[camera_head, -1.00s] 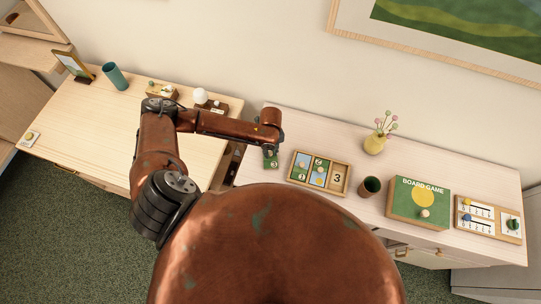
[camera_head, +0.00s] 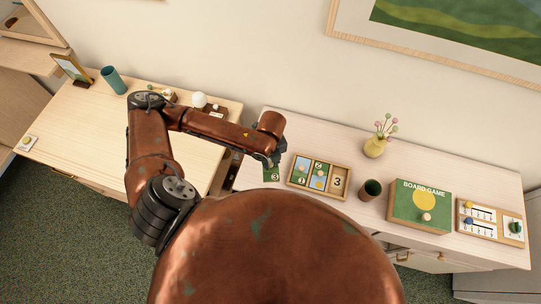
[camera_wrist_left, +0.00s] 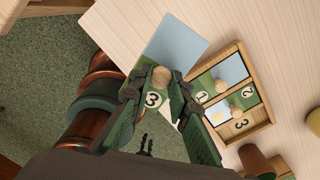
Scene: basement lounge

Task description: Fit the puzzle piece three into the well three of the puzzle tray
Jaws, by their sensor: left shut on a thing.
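Puzzle piece three (camera_head: 270,173), green and blue with a white 3 and a round knob, is held by my left gripper (camera_head: 272,160). In the left wrist view, the fingers (camera_wrist_left: 158,98) are shut on piece three (camera_wrist_left: 174,44) at its knob. I cannot tell whether it touches the tabletop. The wooden puzzle tray (camera_head: 315,189) lies to its right, and also shows in the left wrist view (camera_wrist_left: 257,85). Well three (camera_head: 338,181), marked 3, is empty at the tray's right end. Pieces one (camera_head: 302,171) and two (camera_head: 318,175) sit in their wells.
A board game box (camera_head: 408,203), a flower vase (camera_head: 375,146) and a counting board (camera_head: 480,225) are farther along. A gap separates this cabinet from the left table (camera_head: 85,125).

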